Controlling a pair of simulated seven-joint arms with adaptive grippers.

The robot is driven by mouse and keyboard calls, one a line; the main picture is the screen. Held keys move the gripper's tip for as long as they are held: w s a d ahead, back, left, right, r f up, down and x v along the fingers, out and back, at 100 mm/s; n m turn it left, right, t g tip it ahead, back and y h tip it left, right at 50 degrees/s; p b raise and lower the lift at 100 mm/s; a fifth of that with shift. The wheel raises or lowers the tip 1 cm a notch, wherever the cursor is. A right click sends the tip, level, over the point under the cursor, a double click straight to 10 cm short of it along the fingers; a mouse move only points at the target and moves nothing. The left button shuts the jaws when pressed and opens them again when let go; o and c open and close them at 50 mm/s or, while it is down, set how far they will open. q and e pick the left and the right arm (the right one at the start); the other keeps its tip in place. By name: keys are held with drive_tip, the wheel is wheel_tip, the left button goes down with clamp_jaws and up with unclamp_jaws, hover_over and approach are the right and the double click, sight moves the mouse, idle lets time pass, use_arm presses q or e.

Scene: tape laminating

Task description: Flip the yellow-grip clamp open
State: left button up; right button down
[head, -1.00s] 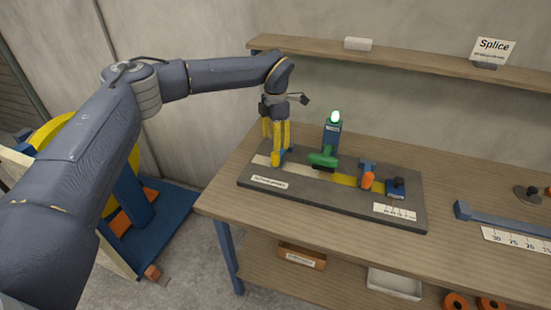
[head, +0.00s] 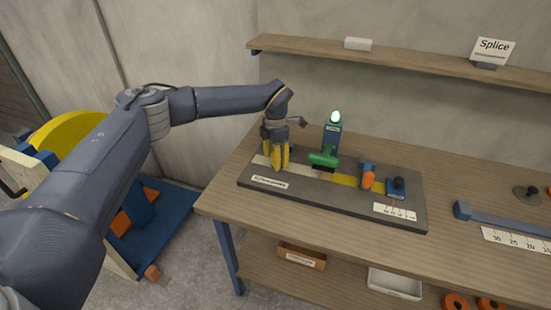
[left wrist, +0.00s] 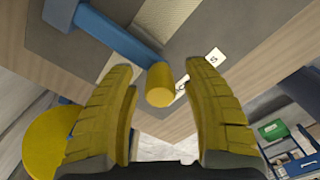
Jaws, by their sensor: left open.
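The yellow-grip clamp shows in the left wrist view as a blue lever (left wrist: 115,30) ending in a yellow cylindrical grip (left wrist: 160,85). My left gripper (left wrist: 158,72) is open, with one yellow finger on each side of the grip and a visible gap on both sides. In the head view my left gripper (head: 277,158) points down at the left end of the dark board (head: 330,205). There its yellow fingers hide most of the clamp, and the grip is hard to tell from them. My right gripper is not in view.
On the board stand a green-handled piece (head: 323,158), an orange-grip clamp (head: 367,178) and a blue block with a black knob (head: 397,188). A blue post with a lit green lamp (head: 335,117) stands behind. The wooden table (head: 225,200) is clear left of the board.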

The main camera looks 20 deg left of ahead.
use_arm(q)
drive_tip(key=shift+c, duration=0.3)
clamp_jaws()
drive_tip(key=shift+a, duration=0.1)
